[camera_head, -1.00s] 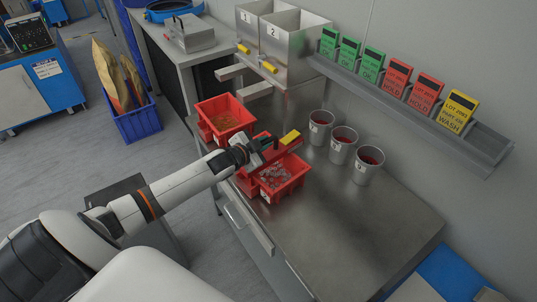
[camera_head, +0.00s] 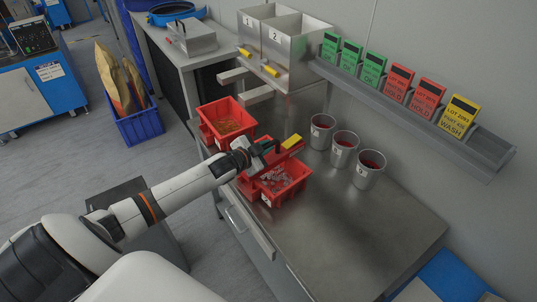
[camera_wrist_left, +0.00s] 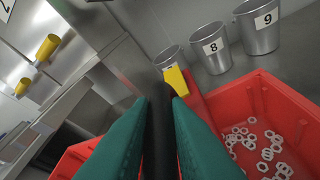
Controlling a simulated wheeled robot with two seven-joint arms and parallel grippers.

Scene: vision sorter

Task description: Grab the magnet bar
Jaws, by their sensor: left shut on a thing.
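My left gripper (camera_head: 268,151) is over the back edge of the front red bin (camera_head: 297,190). Its dark green fingers (camera_wrist_left: 158,125) are shut on a dark piece, which I take to be part of the magnet bar. A red bar with a yellow block (camera_head: 292,141) shows just beyond the fingertips. The yellow block also shows past the fingertips in the left wrist view (camera_wrist_left: 177,80). The fingers hide much of the bar, so I cannot tell whether it touches the bin. My right gripper is not in view.
Pale rings (camera_wrist_left: 265,150) lie in the front bin. Another red bin (camera_head: 226,110) stands behind it. Several metal cups (camera_head: 343,150) stand to the right. Two steel hoppers (camera_head: 290,50) and a card rail (camera_head: 430,125) are at the back. The front-right tabletop (camera_head: 370,230) is clear.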

